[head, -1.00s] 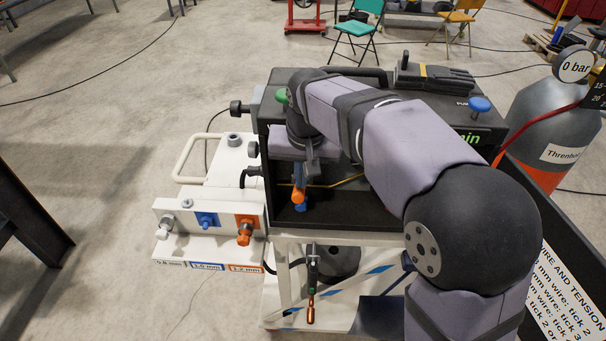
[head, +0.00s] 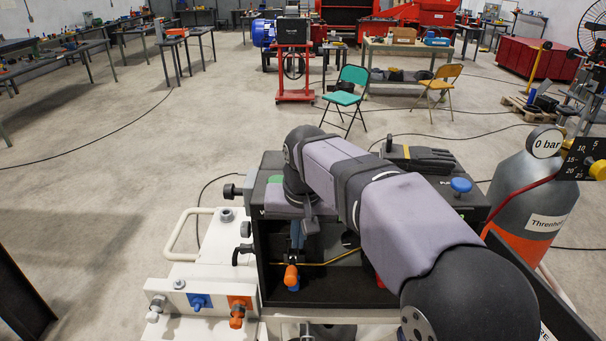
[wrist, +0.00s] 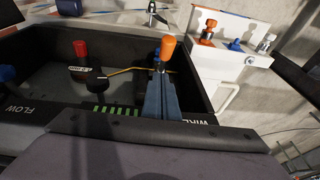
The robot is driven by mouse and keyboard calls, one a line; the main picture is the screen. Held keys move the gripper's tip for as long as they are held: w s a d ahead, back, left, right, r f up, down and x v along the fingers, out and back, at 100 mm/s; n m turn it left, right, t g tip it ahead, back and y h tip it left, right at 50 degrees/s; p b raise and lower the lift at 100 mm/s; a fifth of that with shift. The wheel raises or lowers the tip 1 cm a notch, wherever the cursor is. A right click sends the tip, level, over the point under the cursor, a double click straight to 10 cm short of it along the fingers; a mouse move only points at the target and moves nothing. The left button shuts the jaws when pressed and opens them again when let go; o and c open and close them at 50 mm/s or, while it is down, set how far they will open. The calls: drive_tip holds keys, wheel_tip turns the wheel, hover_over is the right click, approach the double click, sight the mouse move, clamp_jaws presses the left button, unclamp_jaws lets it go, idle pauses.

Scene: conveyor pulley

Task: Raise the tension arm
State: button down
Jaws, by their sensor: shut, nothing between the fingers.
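In the open black wire-feeder case (head: 330,300), an orange-ended part (head: 291,275) stands where the yellow wire (head: 335,258) passes; it seems to be the tension arm's handle. A small blue piece (head: 294,287) sits by it. In the wrist view the orange end (wrist: 168,48) lies just beyond my fingertips. My gripper (head: 297,248) points down into the case, its slim blue-grey fingers (wrist: 160,76) together and empty. Whether they touch the orange part, I cannot tell. The arm's hinge is hidden.
A red knob (wrist: 80,48) and a black hub (wrist: 97,75) are inside the case. White-panel holders with blue (head: 199,300) and orange (head: 238,308) pieces stand at left.

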drive_tip(key=v, duration=1.7)
drive_tip(key=shift+r, duration=0.2)
drive_tip(key=shift+w, duration=0.1)
drive_tip(key=s+d+f+g, duration=0.1)
drive_tip(key=d+f, duration=0.3)
drive_tip(key=f, duration=0.5)
drive_tip(key=s+d+f, duration=0.1)
drive_tip(key=d+f, duration=0.4)
drive_tip(key=f, duration=0.4)
drive_tip(key=s+d+f+g, duration=0.1)
drive_tip(key=s+d+f, duration=0.2)
drive_tip(key=s+f, duration=0.5)
drive_tip(key=s+d+f, duration=0.4)
drive_tip(key=s+f, duration=0.3)
drive_tip(key=f, duration=0.2)
drive_tip(key=shift+s+g+h, duration=0.4)
